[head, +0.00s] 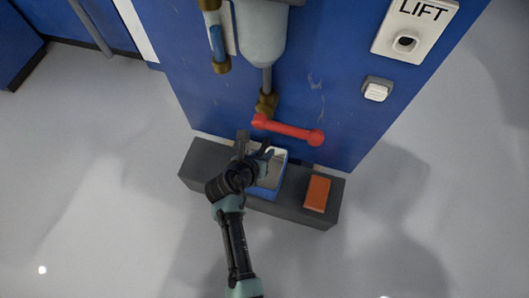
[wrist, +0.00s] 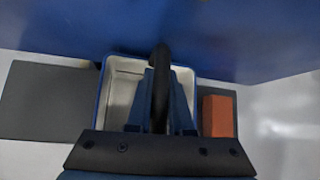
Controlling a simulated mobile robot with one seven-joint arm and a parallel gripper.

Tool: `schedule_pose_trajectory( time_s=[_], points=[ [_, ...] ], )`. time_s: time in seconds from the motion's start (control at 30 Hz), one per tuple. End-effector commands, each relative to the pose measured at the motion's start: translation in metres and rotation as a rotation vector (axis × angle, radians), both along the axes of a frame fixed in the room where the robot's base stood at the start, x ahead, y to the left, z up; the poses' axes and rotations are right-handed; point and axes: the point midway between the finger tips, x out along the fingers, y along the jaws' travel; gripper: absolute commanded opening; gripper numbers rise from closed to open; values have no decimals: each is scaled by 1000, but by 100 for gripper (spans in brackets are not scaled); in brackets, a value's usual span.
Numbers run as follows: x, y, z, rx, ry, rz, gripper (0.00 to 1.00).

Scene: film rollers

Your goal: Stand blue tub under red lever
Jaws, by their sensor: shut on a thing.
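The blue tub (head: 266,192) has a pale inside and sits upright on a dark grey ledge at the foot of the blue panel. It also shows in the wrist view (wrist: 122,80), where it is seen from above. The red lever (head: 289,130) sticks out to the right from a brass valve on the panel, above and slightly right of the tub in the head view. My gripper (head: 254,148) is over the tub and shut on it.
The dark grey ledge (head: 205,162) has free room left of the tub. An orange block (head: 317,193) lies on the ledge just right of the tub. A pale tank (head: 262,35) hangs above the valve. A LIFT plate (head: 413,25) and white button (head: 376,91) are at upper right.

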Motion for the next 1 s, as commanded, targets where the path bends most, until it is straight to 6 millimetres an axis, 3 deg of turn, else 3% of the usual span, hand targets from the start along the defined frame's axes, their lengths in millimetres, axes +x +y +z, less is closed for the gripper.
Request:
schedule_pose_trajectory(
  time_s=[0.17,0.2,0.37,0.7,1.0],
  points=[
    [1,0,-1,-1,-2,0,0],
    [0,0,-2,0,-1,0,23],
    [0,0,-2,0,-1,0,49],
    [0,0,1,0,-1,0,49],
    [-26,15,36,-1,2,4,49]
  ],
)
